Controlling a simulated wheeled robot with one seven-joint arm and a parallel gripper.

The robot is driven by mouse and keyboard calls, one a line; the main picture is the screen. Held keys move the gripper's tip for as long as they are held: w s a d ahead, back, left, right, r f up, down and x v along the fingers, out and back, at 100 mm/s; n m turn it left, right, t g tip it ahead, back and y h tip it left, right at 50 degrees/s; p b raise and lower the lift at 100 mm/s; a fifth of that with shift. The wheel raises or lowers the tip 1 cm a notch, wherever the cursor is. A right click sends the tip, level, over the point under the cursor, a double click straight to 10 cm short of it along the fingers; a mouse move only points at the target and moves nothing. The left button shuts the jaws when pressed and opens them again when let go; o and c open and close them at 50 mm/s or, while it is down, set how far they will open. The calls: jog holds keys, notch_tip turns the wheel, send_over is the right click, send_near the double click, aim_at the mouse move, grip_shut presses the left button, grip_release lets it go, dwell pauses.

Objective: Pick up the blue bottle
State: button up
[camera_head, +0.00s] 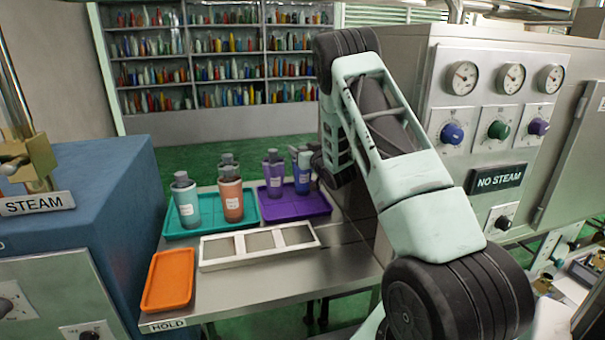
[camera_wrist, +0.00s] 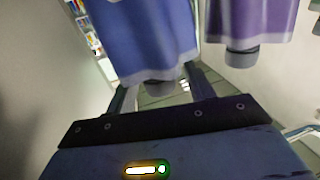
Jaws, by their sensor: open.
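The blue bottle (camera_head: 302,178) stands upright at the right of the purple tray (camera_head: 290,211), partly hidden by my gripper (camera_head: 306,158). In the wrist view the blue bottle (camera_wrist: 145,38) fills the upper middle and looks upside down. My gripper (camera_wrist: 162,92) is open, with one finger to each side of the bottle's dark neck end. I cannot tell whether either finger touches it. A purple bottle (camera_head: 273,176) stands just left of the blue one; it also shows close by at the upper right of the wrist view (camera_wrist: 250,20).
A teal tray (camera_head: 182,233) holds a teal bottle (camera_head: 186,203), an orange bottle (camera_head: 230,202) and one partly hidden behind. A white three-slot frame (camera_head: 260,246) and an empty orange tray (camera_head: 169,279) lie in front. A steam cabinet (camera_head: 500,125) stands close at right.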

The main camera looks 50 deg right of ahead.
grip_shut()
